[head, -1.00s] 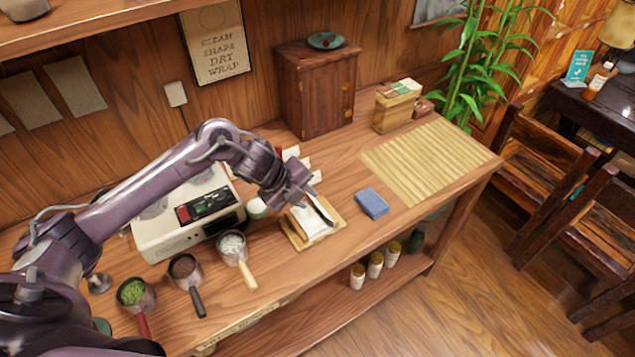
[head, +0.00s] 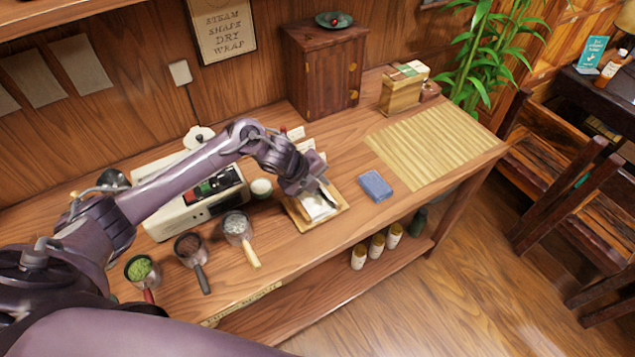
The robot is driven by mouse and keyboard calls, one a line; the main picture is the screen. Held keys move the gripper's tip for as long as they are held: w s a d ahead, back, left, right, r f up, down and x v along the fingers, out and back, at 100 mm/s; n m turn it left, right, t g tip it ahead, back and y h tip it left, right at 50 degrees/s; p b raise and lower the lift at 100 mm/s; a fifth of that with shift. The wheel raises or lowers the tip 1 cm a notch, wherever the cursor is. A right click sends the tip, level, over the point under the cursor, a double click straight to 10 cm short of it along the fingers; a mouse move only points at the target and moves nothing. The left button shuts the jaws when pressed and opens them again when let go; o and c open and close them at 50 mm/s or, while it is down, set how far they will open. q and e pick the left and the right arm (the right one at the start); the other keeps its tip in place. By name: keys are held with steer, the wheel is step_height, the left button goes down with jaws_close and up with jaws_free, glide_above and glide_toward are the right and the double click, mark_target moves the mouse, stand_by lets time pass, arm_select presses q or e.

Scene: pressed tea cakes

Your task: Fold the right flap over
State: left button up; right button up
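A white wrap (head: 316,207) lies on a small wooden board (head: 307,227) near the front of the bench. My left gripper (head: 328,196) is over the wrap's right part, with a dark finger pointing down at it. The finger and wrist cover part of the wrap, so I cannot make out the right flap's fold or whether the gripper touches it. The view does not show whether the fingers are apart or closed. My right gripper is not in view.
A blue cloth block (head: 376,185) lies just right of the board, with a slatted bamboo mat (head: 435,150) beyond. A white machine (head: 170,222) and handled cups, including one with white contents (head: 237,226), stand left. A wooden cabinet (head: 328,75) stands behind.

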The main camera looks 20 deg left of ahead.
mark_target(311, 198)
arm_select(q)
jaws_close()
steer(key=shift+f, duration=0.2)
steer(key=t+h+b, duration=0.1)
steer(key=b, duration=0.2)
steer(key=s+f+t+h+b, duration=0.1)
steer(key=b, duration=0.3)
steer(key=a+f+t+h+b, duration=0.1)
steer(key=b, duration=0.3)
steer(key=shift+s+f+t, duration=0.1)
steer(key=shift+s+t, duration=0.05)
steer(key=shift+t, duration=0.25)
steer(key=shift+a+b, duration=0.1)
steer(key=shift+b, duration=0.4)
steer(key=shift+r+t, duration=0.25)
steer(key=shift+t, duration=0.05)
steer(key=shift+r, duration=0.1)
jaws_free()
steer(key=shift+s, duration=0.1)
